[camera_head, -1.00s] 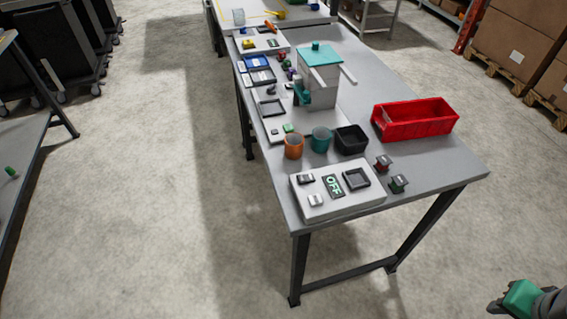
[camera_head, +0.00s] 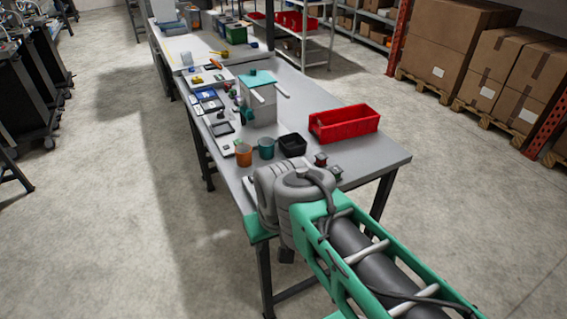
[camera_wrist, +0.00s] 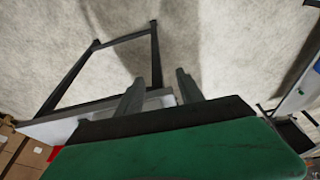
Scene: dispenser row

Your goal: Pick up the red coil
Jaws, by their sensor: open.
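The red coil (camera_head: 320,158) is a small dark block with reddish sides. It stands on the right part of the grey table (camera_head: 375,158), in front of the red bin. A similar dark block (camera_head: 336,171), greenish in the earlier head view, stands just beside it. My gripper (camera_wrist: 160,85) shows in the wrist view with its two dark fingers apart and nothing between them. It is by the table's near end, with floor and table legs beyond the fingers. The coil cannot be made out in the wrist view. In the head view my arm hides the fingers.
The red bin (camera_head: 345,122) stands behind the coils. A black open box (camera_head: 292,145), a teal cup (camera_head: 266,148) and an orange cup (camera_head: 243,154) stand to the left. A grey dispenser with a teal lid (camera_head: 258,95) is behind. My arm covers the table's near end.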

